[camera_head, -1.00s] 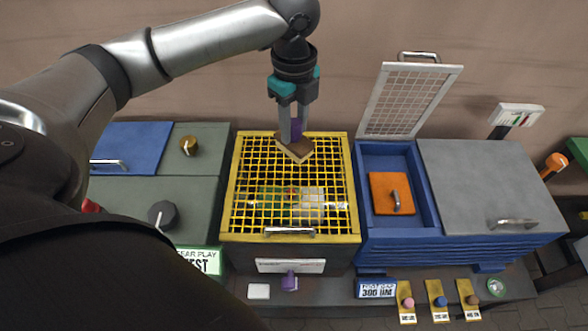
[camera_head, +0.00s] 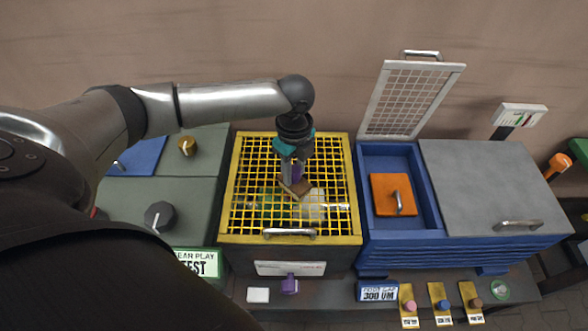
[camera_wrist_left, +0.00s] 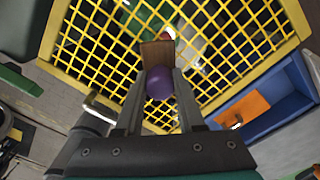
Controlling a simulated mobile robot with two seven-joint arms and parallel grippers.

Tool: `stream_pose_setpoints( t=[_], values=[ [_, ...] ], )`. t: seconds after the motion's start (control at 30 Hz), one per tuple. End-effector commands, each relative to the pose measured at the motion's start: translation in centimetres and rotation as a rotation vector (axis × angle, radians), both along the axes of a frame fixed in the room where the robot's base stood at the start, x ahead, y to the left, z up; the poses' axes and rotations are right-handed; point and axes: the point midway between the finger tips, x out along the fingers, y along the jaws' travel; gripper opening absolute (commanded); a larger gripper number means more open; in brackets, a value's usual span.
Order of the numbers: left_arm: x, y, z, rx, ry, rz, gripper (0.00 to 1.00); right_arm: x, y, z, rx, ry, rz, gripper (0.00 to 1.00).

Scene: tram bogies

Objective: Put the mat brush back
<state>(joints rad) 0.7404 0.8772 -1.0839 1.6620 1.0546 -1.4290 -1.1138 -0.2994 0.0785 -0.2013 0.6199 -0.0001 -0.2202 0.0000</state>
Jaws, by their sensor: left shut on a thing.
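My left gripper (camera_head: 292,172) is shut on the mat brush, which has a brown wooden block (camera_head: 297,187) and a purple knob. In the left wrist view the purple knob (camera_wrist_left: 160,82) sits between the fingers, with the brown block (camera_wrist_left: 157,54) beyond it. The brush is over the yellow mesh lid (camera_head: 241,200) of a box; I cannot tell whether it touches the mesh. Green and pale things show blurred beneath the mesh. My right gripper is not in view.
Right of the mesh box is a blue case (camera_head: 430,214) with an orange lid (camera_head: 392,194) inside and a raised white mesh panel (camera_head: 405,98). Left is a grey-green cabinet (camera_head: 190,209) with a dark knob (camera_head: 158,215). Several small coloured knobs stand along the front edge.

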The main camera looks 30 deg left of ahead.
Motion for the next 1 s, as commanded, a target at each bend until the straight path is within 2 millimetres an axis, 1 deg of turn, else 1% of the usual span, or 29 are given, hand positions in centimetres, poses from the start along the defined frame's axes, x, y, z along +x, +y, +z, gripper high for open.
stream_pose_setpoints(
  t=[0.1, 0.23, 0.27, 0.5, 0.53, 0.73, 0.83, 0.93, 1.0],
  values=[
    [0.0, 0.0, 0.1, 0.0, -0.001, 0.0, 0.0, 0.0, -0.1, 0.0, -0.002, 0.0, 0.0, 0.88],
    [0.0, 0.0, -0.2, 0.0, -0.001, 0.001, 0.0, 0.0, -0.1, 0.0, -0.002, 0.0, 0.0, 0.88],
    [0.0, 0.0, -0.3, 0.0, 0.0, 0.001, 0.39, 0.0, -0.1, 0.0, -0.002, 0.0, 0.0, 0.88],
    [0.0, 0.0, -0.2, 0.0, -0.001, 0.001, 0.66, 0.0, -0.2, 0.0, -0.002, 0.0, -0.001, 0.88],
    [0.0, 0.0, -0.2, 0.0, 0.0, 0.001, 0.68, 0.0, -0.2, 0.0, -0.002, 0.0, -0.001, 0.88],
    [0.0, 0.0, -0.2, 0.0, -0.001, 0.001, 0.68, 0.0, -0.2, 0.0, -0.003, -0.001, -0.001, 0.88],
    [0.1, 0.0, 0.2, 0.001, -0.002, 0.0, 0.68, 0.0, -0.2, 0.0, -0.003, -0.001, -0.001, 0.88],
    [0.1, 0.1, 1.3, 0.0, -0.003, 0.001, 0.68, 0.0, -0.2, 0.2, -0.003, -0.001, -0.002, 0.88],
    [0.1, 0.1, 2.6, 0.001, -0.005, 0.0, 0.68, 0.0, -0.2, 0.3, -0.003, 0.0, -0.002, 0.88]
  ],
)
